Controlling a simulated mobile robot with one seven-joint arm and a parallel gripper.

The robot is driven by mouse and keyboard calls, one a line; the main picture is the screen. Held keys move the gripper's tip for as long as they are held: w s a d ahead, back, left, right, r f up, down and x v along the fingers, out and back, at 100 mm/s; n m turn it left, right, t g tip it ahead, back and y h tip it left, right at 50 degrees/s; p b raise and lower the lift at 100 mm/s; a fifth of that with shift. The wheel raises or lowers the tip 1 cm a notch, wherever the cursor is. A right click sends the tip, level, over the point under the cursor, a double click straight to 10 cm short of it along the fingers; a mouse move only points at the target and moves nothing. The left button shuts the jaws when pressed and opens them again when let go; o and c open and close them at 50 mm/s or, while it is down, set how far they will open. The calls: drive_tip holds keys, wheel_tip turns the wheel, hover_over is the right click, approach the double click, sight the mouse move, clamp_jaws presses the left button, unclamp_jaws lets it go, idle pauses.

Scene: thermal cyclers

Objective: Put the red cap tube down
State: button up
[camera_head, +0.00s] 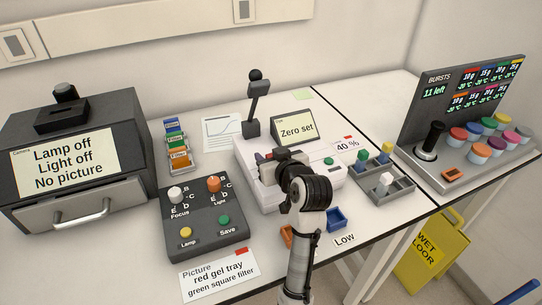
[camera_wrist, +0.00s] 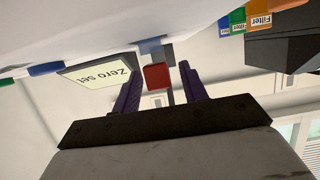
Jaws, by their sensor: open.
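My gripper (camera_wrist: 157,74) is open in the wrist view, its two purple fingers spread apart. The red cap (camera_wrist: 157,77) of the tube shows between them, with a visible gap to each finger. In the head view my gripper (camera_head: 262,157) is over the left part of the white machine (camera_head: 297,190), left of and below the "Zero set" screen (camera_head: 295,128). My arm hides much of the machine's front there, and the tube cannot be told apart.
A dark control box (camera_head: 205,220) with knobs stands left of the machine. A grey tray (camera_head: 384,178) with colored blocks is at right. A blue bin (camera_head: 337,218) is by the front edge. A black lever (camera_head: 252,108) rises behind my gripper. Colored filters (camera_head: 177,147) stand at left.

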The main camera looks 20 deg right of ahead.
drive_tip(key=b+v, duration=0.2)
drive_tip(key=v, duration=1)
drive_tip(key=shift+r+b, duration=0.15)
drive_tip(key=shift+b, duration=0.15)
